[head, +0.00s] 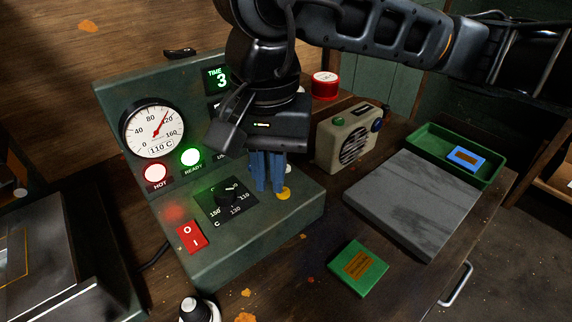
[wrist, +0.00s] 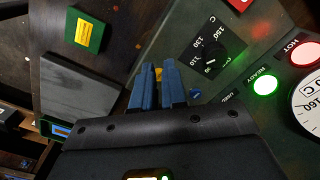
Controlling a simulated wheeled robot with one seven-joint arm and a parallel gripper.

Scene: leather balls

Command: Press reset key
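The green control box (head: 140,95) has a sloped gauge panel and a flat lower deck. A round yellow key (head: 284,193) lies on the deck, right of the black dial (head: 228,195); I cannot read a reset label on it. My gripper (head: 268,190) points down with its blue fingertips just beside the yellow key. In the wrist view the blue fingers (wrist: 158,66) stand a narrow gap apart, with the yellow key (wrist: 158,74) partly showing between them. Nothing is held. I cannot tell whether the fingertips touch the deck or key.
The deck also bears a red rocker switch (head: 192,237). The panel has a lit green READY lamp (head: 191,157), a HOT lamp (head: 155,173) and a round gauge (head: 153,128).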

